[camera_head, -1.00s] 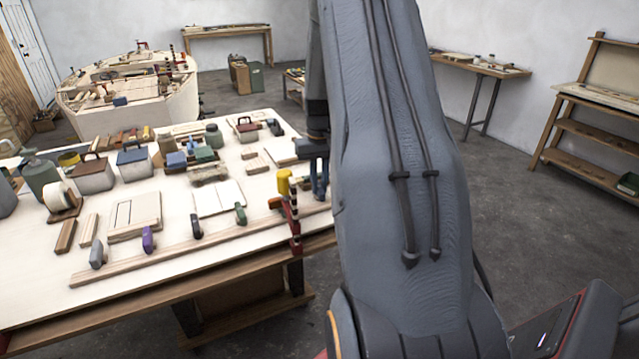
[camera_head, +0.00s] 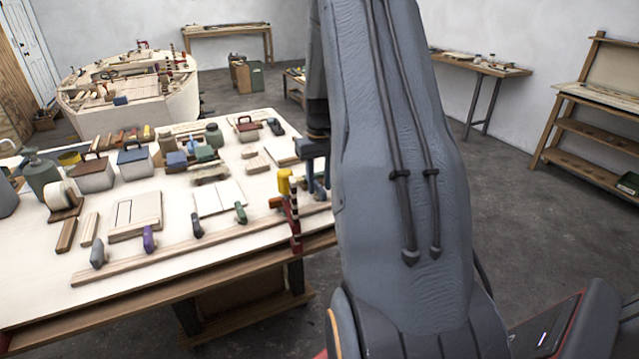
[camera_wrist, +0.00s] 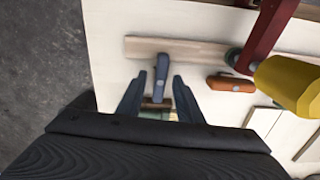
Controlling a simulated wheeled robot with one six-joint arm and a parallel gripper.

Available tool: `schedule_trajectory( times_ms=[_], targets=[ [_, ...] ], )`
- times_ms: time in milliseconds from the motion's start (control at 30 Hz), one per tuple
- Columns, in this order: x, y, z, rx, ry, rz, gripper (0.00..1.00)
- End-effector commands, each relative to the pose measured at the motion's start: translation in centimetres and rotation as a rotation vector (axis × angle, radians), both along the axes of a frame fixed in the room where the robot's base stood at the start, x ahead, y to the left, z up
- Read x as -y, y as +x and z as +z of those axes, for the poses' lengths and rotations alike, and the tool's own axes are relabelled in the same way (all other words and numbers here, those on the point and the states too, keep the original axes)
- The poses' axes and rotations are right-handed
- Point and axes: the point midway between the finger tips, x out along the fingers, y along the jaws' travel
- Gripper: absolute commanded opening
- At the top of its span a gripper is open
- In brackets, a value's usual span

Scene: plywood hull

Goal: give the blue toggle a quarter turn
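The blue toggle (camera_wrist: 161,72) shows in the wrist view as a blue-grey lever lying across a pale wooden strip (camera_wrist: 190,52), near the strip's end. My gripper (camera_wrist: 158,80) has its two dark fingers spread, one on each side of the toggle. Small gaps show between fingers and lever, so it is not clamped. In the head view my gripper (camera_head: 316,180) hangs over the right end of the strip (camera_head: 170,258), beside a yellow-and-red clamp. I cannot make out the blue toggle there.
The red clamp bar (camera_wrist: 266,35) and its yellow handle (camera_wrist: 290,82) stand close to the right of the toggle in the wrist view, with an orange-brown toggle (camera_wrist: 230,84) between. Other toggles, purple (camera_head: 149,239) and green (camera_head: 240,212) among them, line the strip. Boxes crowd the bench behind.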

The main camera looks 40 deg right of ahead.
Motion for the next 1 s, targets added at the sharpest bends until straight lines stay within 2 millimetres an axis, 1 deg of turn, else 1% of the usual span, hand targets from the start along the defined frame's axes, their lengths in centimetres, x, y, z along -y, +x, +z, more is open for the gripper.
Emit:
schedule_trajectory(
  times_ms=[167,267,367,600,700,833,1000],
  targets=[
    [0.0,0.0,-0.1,-0.001,0.000,0.000,0.33],
    [0.0,0.0,0.2,-0.001,0.000,0.000,0.33],
    [0.0,0.1,1.3,0.002,-0.002,0.000,0.33],
    [0.0,0.1,5.1,0.003,-0.002,-0.001,0.33],
    [0.0,0.1,6.4,0.002,-0.002,-0.001,0.33],
    [0.0,0.0,7.5,0.000,0.000,0.000,0.33],
    [0.0,-0.1,7.8,-0.001,0.000,0.000,0.33]
  ],
)
